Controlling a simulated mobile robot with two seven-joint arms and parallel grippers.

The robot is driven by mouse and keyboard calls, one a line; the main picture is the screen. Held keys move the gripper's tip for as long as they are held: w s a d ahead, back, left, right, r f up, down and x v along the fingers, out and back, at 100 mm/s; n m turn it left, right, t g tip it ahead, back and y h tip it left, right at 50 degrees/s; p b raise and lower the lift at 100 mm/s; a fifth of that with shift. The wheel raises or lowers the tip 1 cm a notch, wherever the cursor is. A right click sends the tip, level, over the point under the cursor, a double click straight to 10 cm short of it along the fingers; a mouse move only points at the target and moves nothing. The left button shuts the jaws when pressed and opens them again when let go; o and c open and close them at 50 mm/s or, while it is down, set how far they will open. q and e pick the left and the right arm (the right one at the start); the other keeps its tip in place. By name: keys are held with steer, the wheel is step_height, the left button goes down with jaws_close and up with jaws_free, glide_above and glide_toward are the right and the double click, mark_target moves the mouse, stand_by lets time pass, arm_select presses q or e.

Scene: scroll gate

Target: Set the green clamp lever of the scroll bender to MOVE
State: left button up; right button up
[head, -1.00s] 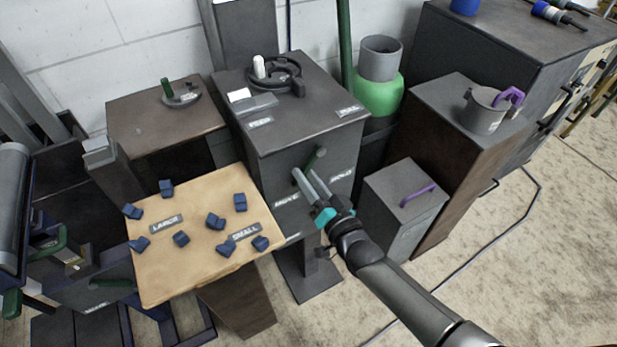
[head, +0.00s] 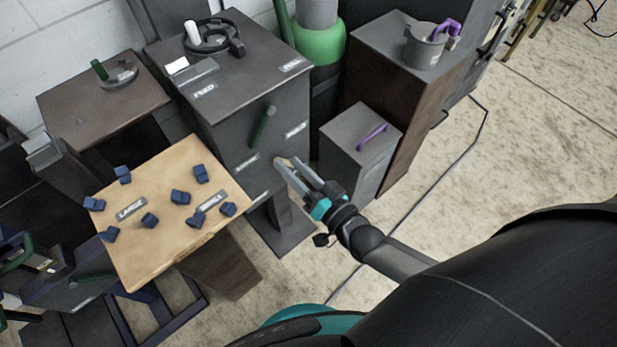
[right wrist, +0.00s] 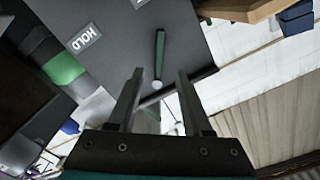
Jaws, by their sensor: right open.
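The scroll bender is a dark grey cabinet (head: 232,130). Its green clamp lever (head: 263,127) is on the front face, slanting with its lower end to the left, toward the MOVE label (head: 246,165). The HOLD label (head: 296,130) is to the right. I cannot tell for certain whether the lever is fully at MOVE. My right gripper (head: 285,162) is open and empty, below and right of the lever, apart from it. The right wrist view shows the lever (right wrist: 160,58) beyond the spread fingers (right wrist: 158,90), and the HOLD label (right wrist: 84,40). My left gripper is out of view.
A wooden board (head: 165,240) with several blue blocks is at the left. A grey box with a purple handle (head: 372,137) stands close right of my right gripper. A green cylinder (head: 320,42) is behind. Open floor lies to the right.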

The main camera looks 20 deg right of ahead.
steer(key=shift+p+v, duration=0.3)
steer(key=shift+v, duration=2.25)
